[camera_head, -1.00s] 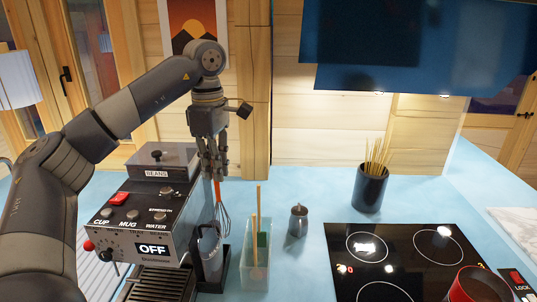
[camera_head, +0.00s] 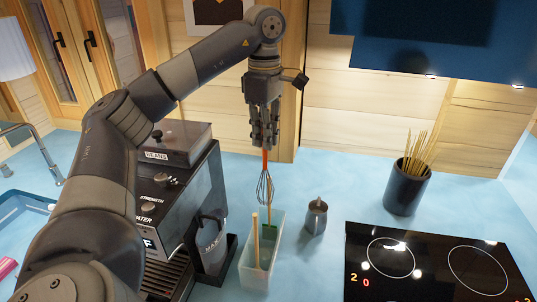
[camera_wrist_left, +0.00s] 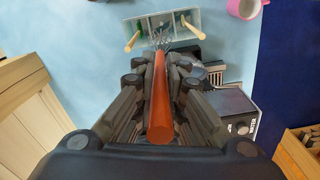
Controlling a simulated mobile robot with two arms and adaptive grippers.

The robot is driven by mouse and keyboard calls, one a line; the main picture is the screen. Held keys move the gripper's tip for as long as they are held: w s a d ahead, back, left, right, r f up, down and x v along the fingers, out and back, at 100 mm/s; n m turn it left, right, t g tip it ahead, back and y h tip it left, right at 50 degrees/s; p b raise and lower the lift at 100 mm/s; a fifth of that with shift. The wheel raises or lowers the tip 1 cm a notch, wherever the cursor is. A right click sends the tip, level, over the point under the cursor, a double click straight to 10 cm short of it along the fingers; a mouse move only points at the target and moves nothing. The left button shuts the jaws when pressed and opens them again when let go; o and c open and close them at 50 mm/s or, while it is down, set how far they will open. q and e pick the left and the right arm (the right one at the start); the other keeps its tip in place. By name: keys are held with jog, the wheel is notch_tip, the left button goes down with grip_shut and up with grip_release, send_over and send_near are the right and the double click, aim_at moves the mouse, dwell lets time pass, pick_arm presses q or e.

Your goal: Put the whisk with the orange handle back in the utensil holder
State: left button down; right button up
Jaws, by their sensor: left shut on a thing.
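My left gripper (camera_head: 264,143) is shut on the orange handle of the whisk and also shows in the wrist view (camera_wrist_left: 160,85). The whisk (camera_head: 265,187) hangs upright, wires down. The wrist view shows the holder (camera_wrist_left: 165,40) with compartments, beyond the wires. Two wooden-handled utensils stand in it, one with a green part. The whisk's orange handle (camera_wrist_left: 160,105) runs between my fingers. My right gripper is out of view.
The coffee machine (camera_head: 185,195) stands left of the holder, with a dark jug (camera_head: 212,245) close beside it. A small metal pitcher (camera_head: 316,217) stands right of the holder. Further right are a dark pot of sticks (camera_head: 407,190) and the black cooktop (camera_head: 430,268).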

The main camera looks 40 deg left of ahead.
pick_arm(q)
jog(key=shift+s+f, duration=0.1)
jog(key=shift+s, duration=0.15)
jog(key=f, duration=0.2)
jog(key=shift+s+f, duration=0.25)
jog(key=shift+f, duration=0.1)
jog(key=shift+w+f, duration=0.1)
jog(key=shift+f, duration=0.2)
jog(key=shift+s+a+f, duration=0.1)
jog(key=shift+s+f, duration=0.1)
jog(key=shift+f, duration=0.9)
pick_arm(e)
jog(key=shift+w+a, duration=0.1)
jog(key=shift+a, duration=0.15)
pick_arm(q)
jog(key=shift+w+f, duration=0.1)
